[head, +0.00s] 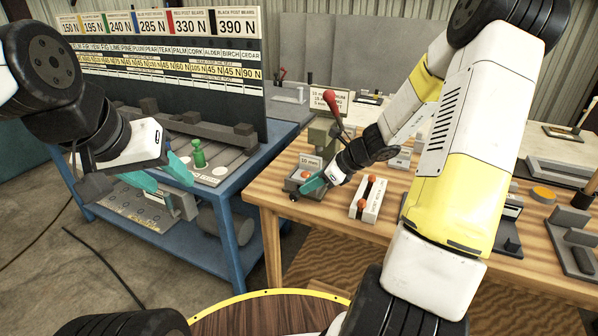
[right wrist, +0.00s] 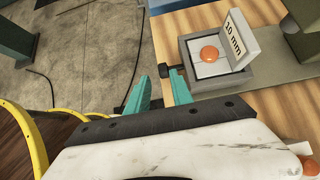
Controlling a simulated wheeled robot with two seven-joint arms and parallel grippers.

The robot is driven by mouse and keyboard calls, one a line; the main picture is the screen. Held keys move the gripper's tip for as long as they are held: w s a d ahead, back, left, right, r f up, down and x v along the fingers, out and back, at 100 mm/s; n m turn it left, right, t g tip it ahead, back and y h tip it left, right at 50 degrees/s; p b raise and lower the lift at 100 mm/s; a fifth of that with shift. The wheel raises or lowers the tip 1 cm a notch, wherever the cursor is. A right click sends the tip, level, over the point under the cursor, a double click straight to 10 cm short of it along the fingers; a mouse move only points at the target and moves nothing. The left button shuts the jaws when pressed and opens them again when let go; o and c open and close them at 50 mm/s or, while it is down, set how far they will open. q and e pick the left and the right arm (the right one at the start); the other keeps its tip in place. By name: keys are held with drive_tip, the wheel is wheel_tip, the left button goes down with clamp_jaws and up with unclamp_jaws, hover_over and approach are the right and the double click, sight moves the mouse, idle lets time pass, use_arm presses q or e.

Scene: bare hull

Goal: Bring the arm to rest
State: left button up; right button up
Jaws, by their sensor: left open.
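My left gripper (head: 165,176) is at the left of the head view, in front of the blue bench. Its teal fingers are spread apart with nothing between them. My right gripper (head: 306,190) is at the left front corner of the wooden table, beside a small grey tray marked 10 mm (head: 303,174). In the right wrist view, the teal fingers of the right gripper (right wrist: 160,90) stand apart with floor and table edge visible between them. The tray (right wrist: 250,78) with an orange ball (right wrist: 209,54) lies just beyond and to the right of them.
The wooden table (head: 262,190) carries a white block with orange balls (head: 369,198), a red-knobbed lever (head: 332,102) and several fixtures. The blue bench (head: 225,190) has a tall chart board (head: 170,60) and a green figure (head: 198,153). Open floor lies at the left front.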

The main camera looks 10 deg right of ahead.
drive_tip(key=s+r+n+t+h, duration=0.1)
drive_tip(key=s+r+n+h, duration=0.4)
drive_tip(key=s+r+n, duration=1.6)
drive_tip(key=s+a+n, duration=0.1)
drive_tip(key=s+n, duration=0.1)
drive_tip(key=n, duration=0.2)
drive_tip(key=shift+s+r, duration=0.35)
idle(0.3)
